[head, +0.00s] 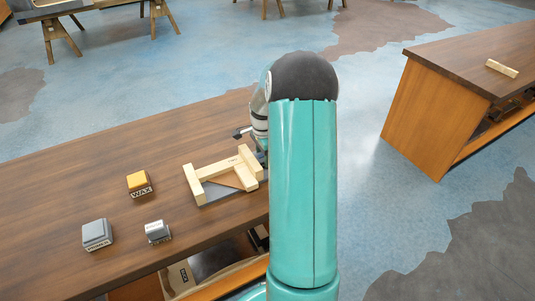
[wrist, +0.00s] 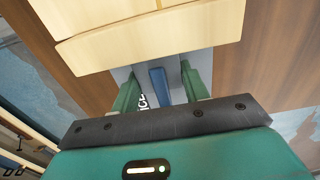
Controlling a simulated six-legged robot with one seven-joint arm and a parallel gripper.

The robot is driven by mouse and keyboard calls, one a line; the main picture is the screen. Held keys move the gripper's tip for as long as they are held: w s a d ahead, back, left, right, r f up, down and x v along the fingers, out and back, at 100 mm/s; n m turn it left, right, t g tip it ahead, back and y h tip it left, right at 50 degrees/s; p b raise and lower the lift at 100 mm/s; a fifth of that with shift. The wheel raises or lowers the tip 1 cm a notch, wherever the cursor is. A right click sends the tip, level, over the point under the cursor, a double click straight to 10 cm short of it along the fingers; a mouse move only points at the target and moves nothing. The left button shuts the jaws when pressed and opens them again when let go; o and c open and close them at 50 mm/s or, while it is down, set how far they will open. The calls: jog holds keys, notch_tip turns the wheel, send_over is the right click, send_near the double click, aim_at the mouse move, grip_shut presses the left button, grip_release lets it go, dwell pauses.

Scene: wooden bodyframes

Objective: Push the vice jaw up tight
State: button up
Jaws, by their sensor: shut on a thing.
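The vice has a grey base plate (head: 232,191) on the brown bench, with pale wooden bars on it. In the wrist view, a pale wooden bar (wrist: 150,38) spans the top. Below it are part of the grey plate (wrist: 176,66), partly hidden lettering and a blue strip (wrist: 159,85). My gripper (wrist: 162,84) has one green finger on either side of the blue strip. It is shut on the vice jaw, but the wood hides the fingertips and the contact. In the head view my arm hides most of the gripper, at the frame's right end.
A yellow WAX block (head: 140,184), a grey labelled block (head: 97,234) and a small silvery block (head: 157,231) stand left of and in front of the vice. The bench (head: 75,175) is clear around them. A second bench (head: 455,58) at right holds a wooden piece (head: 502,69).

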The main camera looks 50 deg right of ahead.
aim_at(261, 155)
jog(key=shift+w+a, duration=0.15)
jog(key=shift+a, duration=0.25)
jog(key=o, duration=1.4)
jog(key=shift+a+r, duration=0.1)
jog(key=shift+a, duration=0.1)
jog(key=shift+c, duration=0.2)
jog(key=shift+o, duration=0.2)
jog(key=shift+d, duration=0.25)
jog(key=shift+r, duration=0.3)
notch_tip(261, 155, up, 13)
